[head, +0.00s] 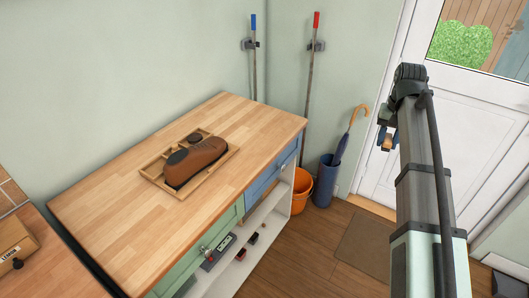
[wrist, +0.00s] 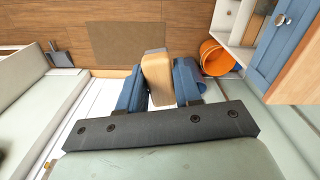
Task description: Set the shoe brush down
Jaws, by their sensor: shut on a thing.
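The shoe brush (wrist: 156,78) has a pale wooden body and sits between the blue fingers of my gripper (wrist: 159,88), which is shut on it. In the head view a small tan part of the brush (head: 387,143) shows at my gripper (head: 388,131), in front of the white door. The brush is held in the air over the floor, right of the workbench (head: 110,207) and apart from it. Its bristles cannot be made out.
A wooden tray (head: 229,158) on the workbench holds a brown shoe (head: 196,162) and small dark items. The bench top around it is clear. An orange bucket (head: 299,190) and a blue umbrella stand (head: 325,182) stand on the floor beyond the bench's right end.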

